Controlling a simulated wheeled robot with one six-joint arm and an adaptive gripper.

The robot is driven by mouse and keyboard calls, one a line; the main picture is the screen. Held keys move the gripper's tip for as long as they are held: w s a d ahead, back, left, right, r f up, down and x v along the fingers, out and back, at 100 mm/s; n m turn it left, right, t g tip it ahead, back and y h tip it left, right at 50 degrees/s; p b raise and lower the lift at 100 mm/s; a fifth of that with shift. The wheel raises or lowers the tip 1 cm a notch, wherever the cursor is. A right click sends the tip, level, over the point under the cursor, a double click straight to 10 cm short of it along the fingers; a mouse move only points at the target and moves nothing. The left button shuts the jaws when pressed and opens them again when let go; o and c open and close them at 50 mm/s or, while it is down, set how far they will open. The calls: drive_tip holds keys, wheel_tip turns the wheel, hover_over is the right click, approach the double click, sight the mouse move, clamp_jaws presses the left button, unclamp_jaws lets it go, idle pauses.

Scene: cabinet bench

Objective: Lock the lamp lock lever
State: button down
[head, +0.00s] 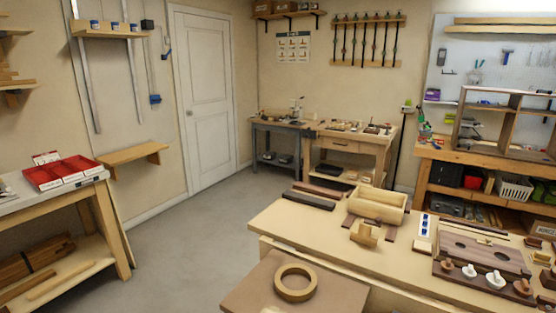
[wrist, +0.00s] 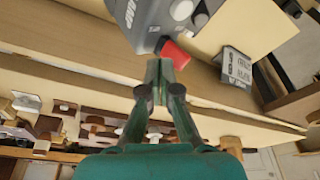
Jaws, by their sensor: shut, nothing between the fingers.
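In the wrist view, my gripper (wrist: 159,72) has its two green fingers together with nothing between them. A grey device (wrist: 150,20) with white lettering and a round knob-like part is just beyond the fingertips, cut off by the top edge. It may be the lamp; I cannot tell for sure. A red piece (wrist: 177,54) sticks out from its lower side, close to the fingertips on their right. It may be the lock lever. Whether the fingers touch it cannot be told. Neither my gripper nor this device can be made out in the head view.
In the wrist view, a small grey lettered block (wrist: 237,68) stands right of the red piece. Wooden boards (wrist: 70,75) run across. In the head view, a workbench (head: 290,222) carries a wooden box (head: 377,205) and a ring (head: 295,283) lies in front. The grey floor at left is clear.

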drive_tip(key=shift+s+d+r, duration=0.15)
drive_tip(key=shift+d+r, duration=0.2)
drive_tip(key=shift+r, duration=0.35)
drive_tip(key=w+v, duration=0.1)
drive_tip(key=v, duration=0.5)
drive_tip(key=shift+w+r, duration=0.25)
drive_tip(key=shift+r, duration=0.3)
